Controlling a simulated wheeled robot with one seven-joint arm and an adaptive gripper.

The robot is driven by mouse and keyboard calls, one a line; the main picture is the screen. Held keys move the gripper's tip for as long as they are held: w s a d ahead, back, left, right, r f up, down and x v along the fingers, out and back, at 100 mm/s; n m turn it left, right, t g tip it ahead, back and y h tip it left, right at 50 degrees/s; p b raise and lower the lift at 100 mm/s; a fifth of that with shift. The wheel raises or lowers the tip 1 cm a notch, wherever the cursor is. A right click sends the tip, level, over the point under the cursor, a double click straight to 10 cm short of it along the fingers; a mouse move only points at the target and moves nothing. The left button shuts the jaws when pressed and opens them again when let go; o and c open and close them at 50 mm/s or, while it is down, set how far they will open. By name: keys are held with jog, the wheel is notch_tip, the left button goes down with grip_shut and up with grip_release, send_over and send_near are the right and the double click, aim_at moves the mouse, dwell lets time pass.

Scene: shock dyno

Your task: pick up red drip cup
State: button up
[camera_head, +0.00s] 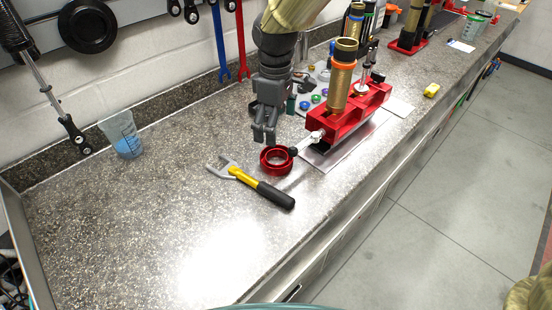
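The red drip cup (264,164) is a low, round red ring-shaped cup on the speckled counter (120,220), near the middle of the view. My gripper (264,138) points down from above, with its fingertips just behind and above the cup's far rim. The fingers show a small gap between them, and nothing is seen held. I cannot tell whether a fingertip touches the cup.
A red vise (345,115) holding a bronze shock body (340,85) stands to the right. A measuring cup (122,135) stands at left. The front-left counter is clear.

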send_over(277, 164)
notch_tip(277, 164, down, 6)
jog(key=shift+a+r+p, duration=0.1)
jog(key=shift+a+p, duration=0.05)
jog(key=shift+p, duration=0.2)
jog(key=shift+s+f+p, duration=0.1)
jog(key=shift+f+p, duration=0.25)
jog(key=shift+f, duration=0.35)
jog(key=shift+f+p, duration=0.45)
jog(key=shift+f, duration=1.55)
jog(key=shift+c, duration=0.4)
jog(key=c, duration=0.9)
